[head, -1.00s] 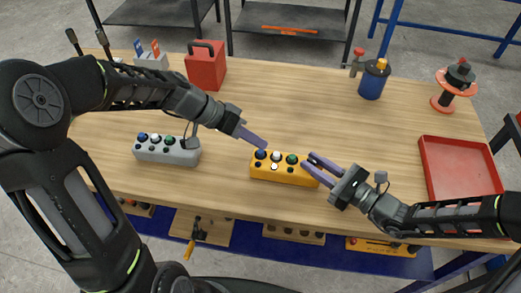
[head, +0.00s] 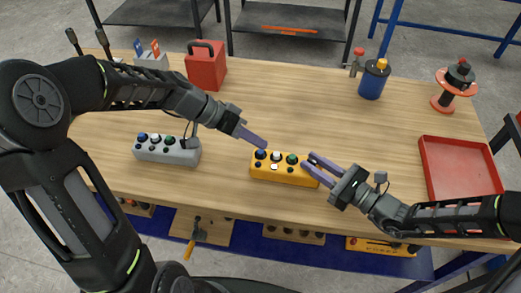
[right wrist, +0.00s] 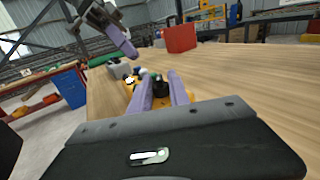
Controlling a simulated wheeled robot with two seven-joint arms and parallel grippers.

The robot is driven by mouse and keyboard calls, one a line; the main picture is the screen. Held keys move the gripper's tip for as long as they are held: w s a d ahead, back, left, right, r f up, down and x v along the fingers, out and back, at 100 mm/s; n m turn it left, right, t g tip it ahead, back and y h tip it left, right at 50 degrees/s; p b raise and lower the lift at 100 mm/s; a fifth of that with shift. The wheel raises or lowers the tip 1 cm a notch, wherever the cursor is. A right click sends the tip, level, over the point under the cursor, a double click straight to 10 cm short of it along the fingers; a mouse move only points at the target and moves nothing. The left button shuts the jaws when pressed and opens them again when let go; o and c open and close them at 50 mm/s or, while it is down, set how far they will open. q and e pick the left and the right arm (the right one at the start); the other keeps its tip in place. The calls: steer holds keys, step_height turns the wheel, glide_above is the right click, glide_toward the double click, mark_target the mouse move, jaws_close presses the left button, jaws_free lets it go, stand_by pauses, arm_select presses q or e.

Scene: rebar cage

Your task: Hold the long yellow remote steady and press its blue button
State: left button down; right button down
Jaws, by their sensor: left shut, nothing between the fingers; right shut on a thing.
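My right gripper (head: 307,164) is shut on the right end of the remote. In the right wrist view the fingers straddle the remote (right wrist: 134,95), and most of it is hidden behind them.
A grey button box (head: 167,151) stands left of the remote. A red box (head: 206,66), a blue cylinder (head: 372,82) and an orange-black spool (head: 454,88) stand at the back. A red tray (head: 429,190) is at right. The bench middle behind the remote is clear.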

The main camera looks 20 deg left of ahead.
arm_select(q)
steer(key=shift+f, duration=0.1)
stand_by(0.7)
steer(key=shift+f, duration=0.3)
steer(key=shift+f, duration=0.85)
stand_by(0.9)
steer(key=shift+r, duration=1.25)
steer(key=shift+r, duration=0.1)
steer(key=shift+r, duration=2.4)
arm_select(e)
steer(key=c, duration=1.2)
jaws_free()
